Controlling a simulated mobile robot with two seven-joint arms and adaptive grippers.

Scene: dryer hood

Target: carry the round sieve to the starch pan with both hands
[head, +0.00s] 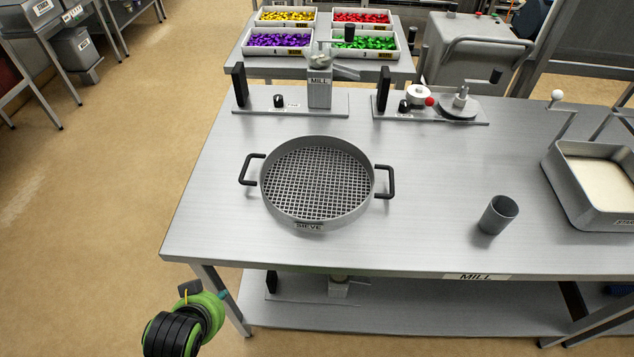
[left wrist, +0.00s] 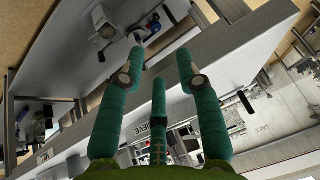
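The round sieve (head: 317,180), grey with a mesh floor, rests on the steel table. Its left black handle (head: 250,169) and right black handle (head: 386,182) are both free. A grey pan (head: 594,187) of cream-white powder, apparently the starch pan, stands at the right edge, partly cut off with its label. My left arm (head: 184,323) shows low at the left, in front of the table and well short of the sieve. In the left wrist view, my left gripper (left wrist: 160,62) has its teal fingers spread with nothing between them. My right gripper is out of view.
A grey cup (head: 498,214) stands between sieve and pan. The mill (head: 319,88) and another fixture (head: 458,104) line the back edge. Bins of coloured pieces (head: 283,40) stand behind. The tabletop between sieve and cup is clear.

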